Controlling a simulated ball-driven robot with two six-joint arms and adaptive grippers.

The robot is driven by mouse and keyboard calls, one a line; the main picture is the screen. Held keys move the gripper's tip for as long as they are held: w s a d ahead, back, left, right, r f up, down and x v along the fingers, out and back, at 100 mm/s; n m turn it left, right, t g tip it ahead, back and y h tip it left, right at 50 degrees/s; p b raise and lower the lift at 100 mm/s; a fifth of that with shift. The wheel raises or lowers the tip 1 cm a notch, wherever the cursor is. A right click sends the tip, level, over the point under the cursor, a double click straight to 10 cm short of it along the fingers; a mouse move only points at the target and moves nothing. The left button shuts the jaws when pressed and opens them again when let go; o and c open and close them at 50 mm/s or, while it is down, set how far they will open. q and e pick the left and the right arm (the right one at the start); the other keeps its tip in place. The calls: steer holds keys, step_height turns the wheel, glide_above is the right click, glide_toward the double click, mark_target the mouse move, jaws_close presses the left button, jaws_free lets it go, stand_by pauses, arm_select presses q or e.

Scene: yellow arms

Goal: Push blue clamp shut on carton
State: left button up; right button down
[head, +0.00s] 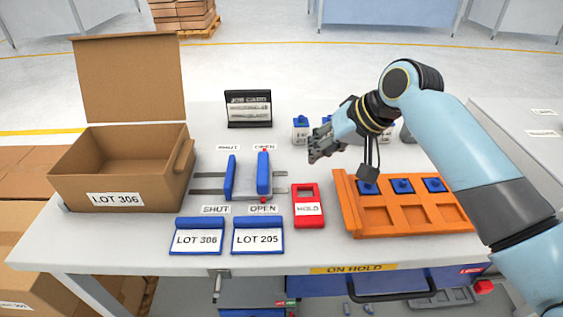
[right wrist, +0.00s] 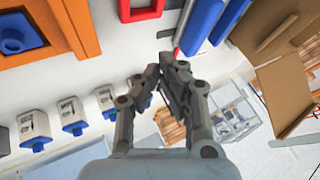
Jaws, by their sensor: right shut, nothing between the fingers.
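The blue clamp has two upright blue plates, a left one (head: 230,178) and a right one (head: 263,174), on grey rails in the middle of the table. The right plate has red tips and stands in line with the OPEN labels, the left one with the SHUT labels. A gap separates them, with no carton visible in it. An open brown carton (head: 120,178) marked LOT 306 stands left of the clamp, lid raised. My right gripper (head: 316,150) is shut and empty, above the table and right of the clamp. Its closed fingers also show in the right wrist view (right wrist: 168,62). My left gripper is out of view.
A red HOLD frame (head: 308,222) lies right of the clamp. An orange tray (head: 349,205) with blue pieces sits under my right arm. Blue LOT 306 (head: 198,222) and LOT 205 (head: 258,222) cards lie in front. A job card stand (head: 248,124) and white containers (head: 300,132) stand behind.

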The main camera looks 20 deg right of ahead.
mark_target(271, 171)
steer(key=x, duration=0.7)
steer(key=shift+w+a+f, duration=0.1)
steer(key=shift+w+a, duration=0.2)
steer(key=shift+a, duration=0.45)
steer(key=shift+w+a, duration=0.15)
steer(key=shift+a, duration=0.45)
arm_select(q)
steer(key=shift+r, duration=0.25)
arm_select(e)
steer(key=shift+w+a, duration=0.15)
steer(key=shift+a, duration=0.35)
arm_select(q)
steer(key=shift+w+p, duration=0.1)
steer(key=shift+p, duration=0.2)
